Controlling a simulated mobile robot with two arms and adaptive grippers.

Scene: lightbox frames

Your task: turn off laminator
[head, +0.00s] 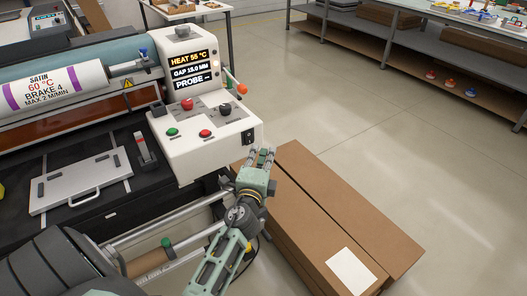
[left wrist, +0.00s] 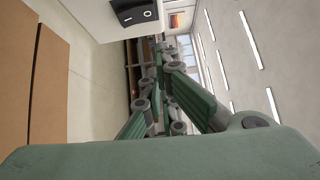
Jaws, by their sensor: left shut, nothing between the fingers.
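The laminator (head: 205,150) fills the left of the head view. Its white control box has a lit display (head: 191,70) reading HEAT 55 °C, GAP 15.0 MM and PROBE with dashes. A black rocker switch (head: 248,136) sits on the box's right side face. It also shows at the top of the left wrist view (left wrist: 135,12), with I and O marks; which side is pressed I cannot tell. My left gripper (head: 263,156) is shut and empty, just below the switch; contact is not visible. Its fingers show in the left wrist view (left wrist: 160,62). My right gripper is not in view.
Green (head: 172,131) and red (head: 205,133) buttons and a black knob (head: 225,109) are on the panel top. An orange-tipped lever (head: 242,88) sticks out right of the display. Large cardboard boxes (head: 325,205) lie on the floor beside the gripper. Open floor extends right.

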